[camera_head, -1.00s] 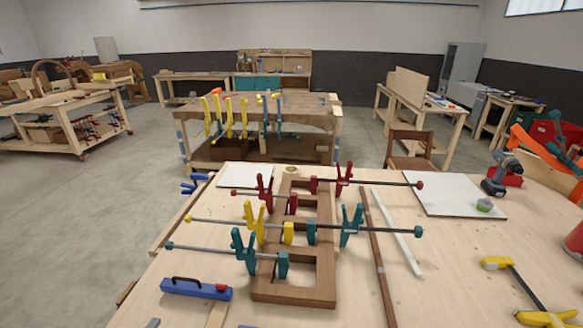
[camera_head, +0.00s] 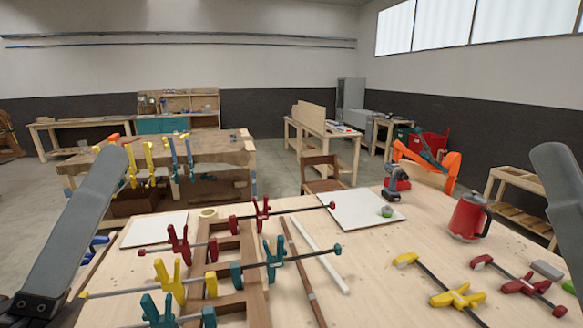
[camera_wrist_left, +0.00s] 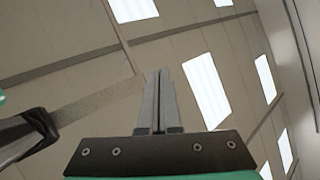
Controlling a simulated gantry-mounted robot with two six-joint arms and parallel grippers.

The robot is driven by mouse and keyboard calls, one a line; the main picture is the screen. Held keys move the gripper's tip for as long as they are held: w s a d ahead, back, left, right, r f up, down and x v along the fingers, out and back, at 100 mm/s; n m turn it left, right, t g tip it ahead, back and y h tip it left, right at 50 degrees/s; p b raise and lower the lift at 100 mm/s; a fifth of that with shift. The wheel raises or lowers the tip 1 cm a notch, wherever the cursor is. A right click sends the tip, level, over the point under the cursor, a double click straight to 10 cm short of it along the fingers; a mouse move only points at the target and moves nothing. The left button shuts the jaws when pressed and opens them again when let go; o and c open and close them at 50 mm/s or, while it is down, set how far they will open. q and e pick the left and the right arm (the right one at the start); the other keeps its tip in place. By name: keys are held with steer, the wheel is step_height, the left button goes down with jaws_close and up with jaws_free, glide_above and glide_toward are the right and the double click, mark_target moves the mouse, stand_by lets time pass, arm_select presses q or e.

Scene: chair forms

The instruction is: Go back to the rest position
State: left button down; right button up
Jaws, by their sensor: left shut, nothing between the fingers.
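My left gripper (camera_head: 116,156) rises at the left of the head view, its grey fingers pointing up. In the left wrist view its two fingers (camera_wrist_left: 159,72) are pressed together with nothing between them, against the ceiling. My right gripper (camera_head: 556,152) shows as a grey piece at the right edge of the head view, pointing up. Its fingers cannot be told apart, so its opening is not clear. Both are raised in front of the camera, apart from the objects on the workbench (camera_head: 365,275).
On the workbench lie a wooden chair frame (camera_head: 252,290) with several bar clamps, a white board (camera_head: 352,211), a drill (camera_head: 396,180), a red jug (camera_head: 467,217) and loose clamps (camera_head: 458,298). A wooden chair (camera_head: 322,172) stands behind it.

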arm_select(q)
steer(key=s+a+r+m+t+y, duration=0.2)
steer(key=s+a+m+y, duration=0.2)
steer(key=y, duration=0.2)
step_height(320, 180, up, 23)
steer(key=w+m+p, duration=0.1)
steer(key=m+p, duration=0.1)
steer(key=p, duration=2.2)
steer(key=shift+w+a+r, duration=0.1)
steer(key=shift+r, duration=0.05)
